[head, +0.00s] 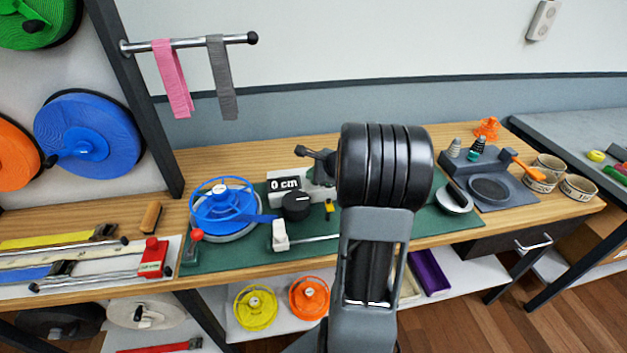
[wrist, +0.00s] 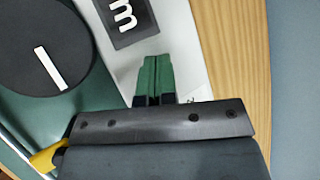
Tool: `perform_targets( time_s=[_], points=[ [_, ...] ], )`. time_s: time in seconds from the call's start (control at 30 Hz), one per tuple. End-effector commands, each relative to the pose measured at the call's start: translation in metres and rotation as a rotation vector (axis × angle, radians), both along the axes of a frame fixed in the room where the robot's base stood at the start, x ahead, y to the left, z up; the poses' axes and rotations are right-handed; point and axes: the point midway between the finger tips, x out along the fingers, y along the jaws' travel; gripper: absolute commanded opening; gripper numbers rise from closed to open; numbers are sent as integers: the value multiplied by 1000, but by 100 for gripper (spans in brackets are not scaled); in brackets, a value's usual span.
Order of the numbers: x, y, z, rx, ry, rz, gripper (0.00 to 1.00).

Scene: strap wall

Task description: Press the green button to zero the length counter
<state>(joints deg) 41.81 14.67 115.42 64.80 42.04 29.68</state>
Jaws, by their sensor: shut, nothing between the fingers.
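The length counter (head: 316,188) is a white housing at the middle of the bench, with a dark display (head: 284,184) reading "0 cm". In the wrist view, part of the display (wrist: 125,20) shows at the top, on the white housing (wrist: 181,45). My gripper (head: 312,155) is above the counter, partly hidden by my arm. In the wrist view my gripper (wrist: 155,65) is shut and empty, its green-looking fingertips together over the white housing, right of the dial. I cannot make out the green button apart from the fingertips, nor whether they touch anything.
A black dial (head: 296,206) with a white mark sits in front of the display. A blue reel (head: 222,205) is to its left, and a small grey round dish (head: 453,198) is to the right. Pink and grey straps (head: 173,80) hang from a rail behind.

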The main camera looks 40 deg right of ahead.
Motion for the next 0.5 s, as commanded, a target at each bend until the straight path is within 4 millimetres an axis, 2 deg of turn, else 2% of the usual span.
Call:
perform_targets(
  time_s=[0.23, 0.5],
  points=[
    [0, 0, 2, 0, 1, 1, 0],
    [0, 0, 16, 0, 1, 1, 0]
  ],
)
